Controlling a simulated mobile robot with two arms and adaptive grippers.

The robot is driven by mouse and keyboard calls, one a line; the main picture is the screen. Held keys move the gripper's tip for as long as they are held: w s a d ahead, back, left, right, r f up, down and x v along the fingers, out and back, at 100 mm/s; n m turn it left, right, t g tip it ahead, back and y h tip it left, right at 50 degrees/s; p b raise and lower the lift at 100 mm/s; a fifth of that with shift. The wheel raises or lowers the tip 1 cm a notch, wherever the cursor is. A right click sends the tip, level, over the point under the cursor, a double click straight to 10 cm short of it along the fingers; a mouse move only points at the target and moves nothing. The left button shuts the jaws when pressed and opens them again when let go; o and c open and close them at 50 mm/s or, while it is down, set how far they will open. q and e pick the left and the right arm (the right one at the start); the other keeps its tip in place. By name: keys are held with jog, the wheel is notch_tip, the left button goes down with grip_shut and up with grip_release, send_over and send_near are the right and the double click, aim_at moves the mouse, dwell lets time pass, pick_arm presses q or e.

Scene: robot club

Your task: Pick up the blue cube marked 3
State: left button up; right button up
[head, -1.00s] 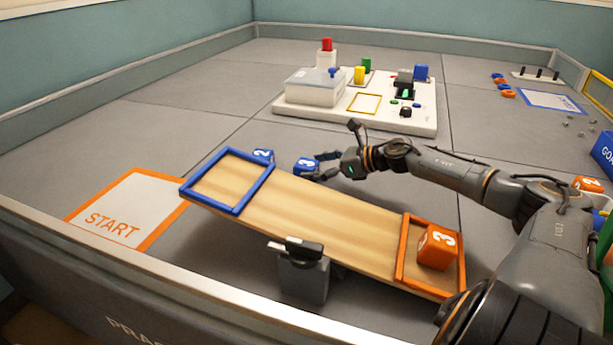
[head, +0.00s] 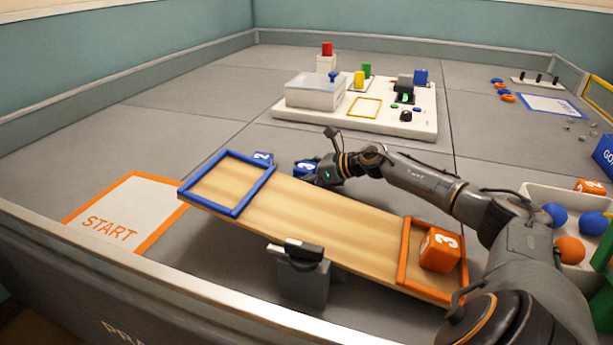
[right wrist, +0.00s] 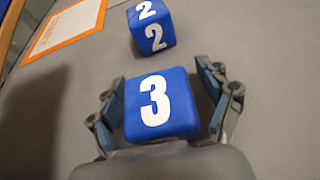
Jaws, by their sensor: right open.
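The blue cube marked 3 (right wrist: 160,105) sits between the two open fingers of my right gripper (right wrist: 160,110) in the right wrist view. A gap shows on its right side; on the left the finger is very close, and I cannot tell if it touches. In the head view the blue cube (head: 304,167) is partly hidden by my right gripper (head: 316,176), behind the tilted plank. The blue cube marked 2 (right wrist: 151,28) lies just beyond it, and also shows in the head view (head: 263,157). My left gripper is not in view.
The tilted wooden plank (head: 310,220) with blue and orange frames stands in front of the gripper. An orange cube marked 3 (head: 440,249) sits on its low end. A white board (head: 430,128) with a clear box (head: 316,92) is behind. A bin with balls (head: 540,195) is at right.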

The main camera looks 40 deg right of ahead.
jog(key=shift+c, duration=0.2)
jog(key=c, duration=1.2)
jog(key=shift+r, duration=0.15)
